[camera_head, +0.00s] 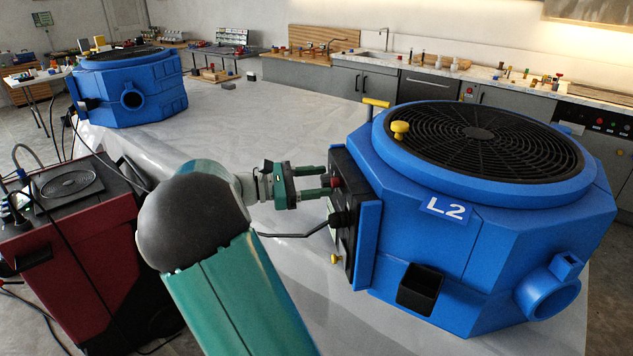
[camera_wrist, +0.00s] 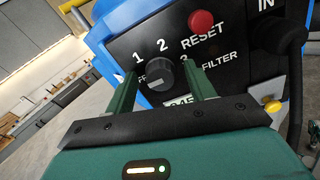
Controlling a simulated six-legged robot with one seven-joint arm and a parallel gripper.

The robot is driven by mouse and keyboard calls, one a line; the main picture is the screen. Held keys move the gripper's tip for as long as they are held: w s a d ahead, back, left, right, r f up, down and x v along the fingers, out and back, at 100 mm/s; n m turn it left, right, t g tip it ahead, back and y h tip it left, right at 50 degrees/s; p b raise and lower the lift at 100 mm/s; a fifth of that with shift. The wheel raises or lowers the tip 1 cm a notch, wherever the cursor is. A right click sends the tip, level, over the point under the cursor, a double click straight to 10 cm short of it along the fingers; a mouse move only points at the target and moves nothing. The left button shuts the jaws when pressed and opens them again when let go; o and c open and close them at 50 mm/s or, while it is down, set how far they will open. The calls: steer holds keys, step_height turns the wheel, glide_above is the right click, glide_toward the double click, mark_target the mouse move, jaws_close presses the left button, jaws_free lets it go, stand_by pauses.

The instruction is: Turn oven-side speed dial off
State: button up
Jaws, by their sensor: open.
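A blue drying machine (camera_head: 480,235) marked L2 stands on the grey surface, with a black control panel (camera_head: 343,215) on its left side. In the wrist view the panel (camera_wrist: 225,70) carries a dark round speed dial (camera_wrist: 160,75) with a pale pointer line, and the numbers 1, 2 and 3 around it. The pointer's exact setting is hard to read. My gripper (camera_head: 330,187) is open at the panel. In the wrist view its two green fingers (camera_wrist: 158,90) stand on either side of the dial; contact with it is unclear.
A red RESET button (camera_wrist: 201,22) sits above and right of the dial. A plugged cable (camera_wrist: 285,35) and a yellow knob (camera_wrist: 272,104) are to the right. A second blue machine (camera_head: 150,95) stands far left, and a red unit (camera_head: 70,235) stands near left.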

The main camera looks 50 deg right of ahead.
steer(key=v, duration=1.3)
steer(key=shift+w+a, duration=0.2)
steer(key=shift+a, duration=0.15)
steer(key=shift+s, duration=0.1)
